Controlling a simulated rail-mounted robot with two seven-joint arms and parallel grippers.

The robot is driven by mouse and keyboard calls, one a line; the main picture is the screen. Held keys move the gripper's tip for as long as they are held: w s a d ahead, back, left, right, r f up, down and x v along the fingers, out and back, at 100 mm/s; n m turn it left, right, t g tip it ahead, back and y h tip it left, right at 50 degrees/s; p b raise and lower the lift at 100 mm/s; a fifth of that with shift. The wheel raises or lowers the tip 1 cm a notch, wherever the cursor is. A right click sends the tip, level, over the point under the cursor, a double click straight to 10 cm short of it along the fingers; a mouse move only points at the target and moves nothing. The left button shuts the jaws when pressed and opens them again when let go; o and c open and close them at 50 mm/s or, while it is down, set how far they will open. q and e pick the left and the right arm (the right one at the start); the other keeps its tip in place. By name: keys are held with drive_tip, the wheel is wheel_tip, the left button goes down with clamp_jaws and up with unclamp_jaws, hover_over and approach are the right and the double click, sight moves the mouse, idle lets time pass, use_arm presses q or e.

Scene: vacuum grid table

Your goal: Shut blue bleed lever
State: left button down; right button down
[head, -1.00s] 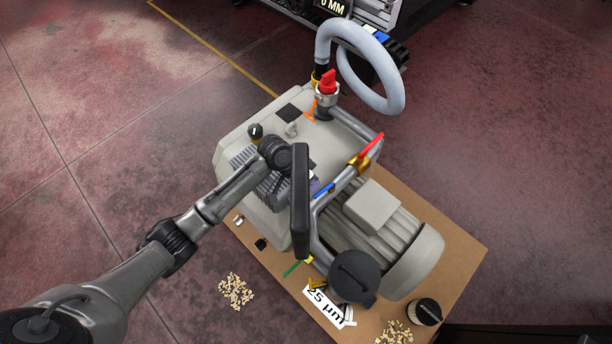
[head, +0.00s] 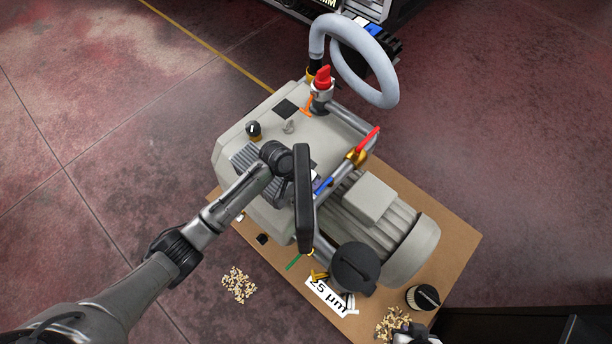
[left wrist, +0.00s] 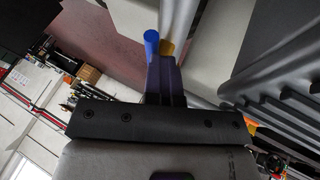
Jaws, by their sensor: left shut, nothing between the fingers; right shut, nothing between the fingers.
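The blue bleed lever (head: 323,186) shows as a short blue bar on the grey pipe, just right of my left gripper's dark body. In the left wrist view its rounded blue end (left wrist: 151,45) stands beside the left gripper's fingertips (left wrist: 172,52), on their left. I cannot tell whether they touch. My left gripper (head: 316,181) is shut with nothing held, and its dark body hides most of the fingers and part of the pipe in the head view. A brass fitting (left wrist: 168,47) shows behind the fingertips. My right gripper's fingers are not visible.
A red lever (head: 367,139) on a brass valve stands up and right. A red knob (head: 323,77), grey hose (head: 384,92) and motor (head: 410,250) surround the pipework. A black-capped canister (head: 355,266) stands in front.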

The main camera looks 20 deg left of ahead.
use_arm(q)
drive_tip(key=shift+s+d+f, duration=0.1)
use_arm(e)
drive_tip(key=shift+f, duration=0.1)
use_arm(q)
drive_tip(key=shift+f, duration=0.1)
use_arm(e)
drive_tip(key=shift+s, duration=0.15)
use_arm(q)
drive_tip(key=shift+w+a, duration=0.35)
drive_tip(key=shift+w, duration=0.1)
use_arm(e)
drive_tip(key=shift+s+d, duration=0.15)
drive_tip(key=shift+d, duration=0.05)
